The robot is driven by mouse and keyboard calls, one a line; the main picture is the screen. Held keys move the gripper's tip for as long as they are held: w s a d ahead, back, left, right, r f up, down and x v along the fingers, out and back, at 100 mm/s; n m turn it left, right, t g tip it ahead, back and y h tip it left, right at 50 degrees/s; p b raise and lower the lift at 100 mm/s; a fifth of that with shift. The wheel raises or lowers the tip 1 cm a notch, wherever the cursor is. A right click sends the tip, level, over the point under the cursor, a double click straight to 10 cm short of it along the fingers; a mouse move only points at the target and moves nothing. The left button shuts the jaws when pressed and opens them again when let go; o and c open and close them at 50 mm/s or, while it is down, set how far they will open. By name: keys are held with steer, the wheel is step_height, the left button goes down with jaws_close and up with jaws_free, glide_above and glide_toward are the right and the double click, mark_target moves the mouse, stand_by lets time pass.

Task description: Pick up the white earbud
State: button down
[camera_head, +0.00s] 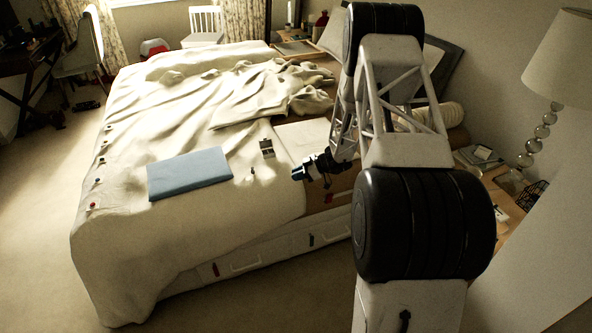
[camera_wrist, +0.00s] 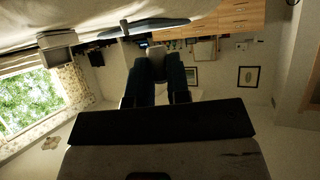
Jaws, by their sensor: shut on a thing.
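My gripper (camera_head: 300,173) is held out over the right part of the bed, above its front edge. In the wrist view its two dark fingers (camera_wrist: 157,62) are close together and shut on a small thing. A tiny pale upright item (camera_head: 252,170) stands on the bed cover left of my gripper, too small to identify. It appears to show in the wrist view too, as a small grey shape (camera_wrist: 125,27).
A blue folded item (camera_head: 189,173) lies on the bed cover (camera_head: 130,220). A small open box (camera_head: 267,148) sits near its right corner. Rumpled cloth lies farther back. A bedside table with a lamp (camera_head: 557,70) stands at the right. Open floor lies to the left.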

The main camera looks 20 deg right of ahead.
steer(key=shift+s+a, duration=0.15)
steer(key=shift+s, duration=0.7)
